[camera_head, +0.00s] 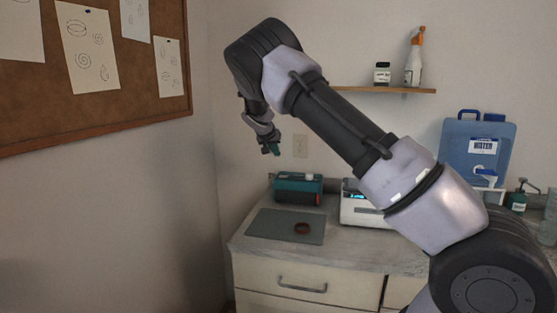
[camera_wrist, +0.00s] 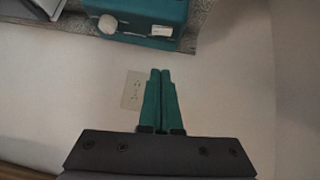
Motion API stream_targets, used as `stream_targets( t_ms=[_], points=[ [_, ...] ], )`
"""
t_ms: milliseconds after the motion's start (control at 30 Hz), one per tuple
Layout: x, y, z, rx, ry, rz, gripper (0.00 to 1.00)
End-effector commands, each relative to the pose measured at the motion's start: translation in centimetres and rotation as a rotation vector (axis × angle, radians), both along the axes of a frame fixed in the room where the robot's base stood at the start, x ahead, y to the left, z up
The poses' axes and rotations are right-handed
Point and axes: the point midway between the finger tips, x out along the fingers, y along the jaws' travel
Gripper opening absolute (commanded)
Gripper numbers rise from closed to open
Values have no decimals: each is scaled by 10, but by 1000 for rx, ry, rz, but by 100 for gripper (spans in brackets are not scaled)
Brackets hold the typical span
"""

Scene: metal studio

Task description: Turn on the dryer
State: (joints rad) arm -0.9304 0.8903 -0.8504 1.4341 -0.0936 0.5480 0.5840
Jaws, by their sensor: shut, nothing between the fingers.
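A teal box-shaped device (camera_head: 298,188) with a dark front and a red part at its lower right stands at the back left of the counter. It also shows at the top of the wrist view (camera_wrist: 150,12), with a round white knob and a white part on its top. A white device (camera_head: 357,207) with a lit display stands to its right, partly hidden by my arm. No label tells which is the dryer. My gripper (camera_head: 271,149) is shut and empty, above and apart from the teal device. Its teal fingers lie together in the wrist view (camera_wrist: 160,73).
A grey-green mat (camera_head: 270,227) with a small red-brown round dish (camera_head: 302,228) lies in front of the teal device. A wall outlet (camera_head: 300,145) is behind. A shelf (camera_head: 365,90) holds two bottles. A blue water container (camera_head: 477,140) stands right. A corkboard hangs left.

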Motion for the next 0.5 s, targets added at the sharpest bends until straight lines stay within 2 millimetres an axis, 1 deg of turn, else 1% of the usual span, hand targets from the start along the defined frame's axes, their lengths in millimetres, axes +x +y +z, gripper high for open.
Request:
stream_targets(
  t_ms=[133, 433, 500],
  points=[
    [-6, 3, 7, 0, 0, 0, 0],
    [-7, 3, 8, 0, 0, 0, 0],
    [-8, 1, 8, -1, 0, -1, 0]
  ],
)
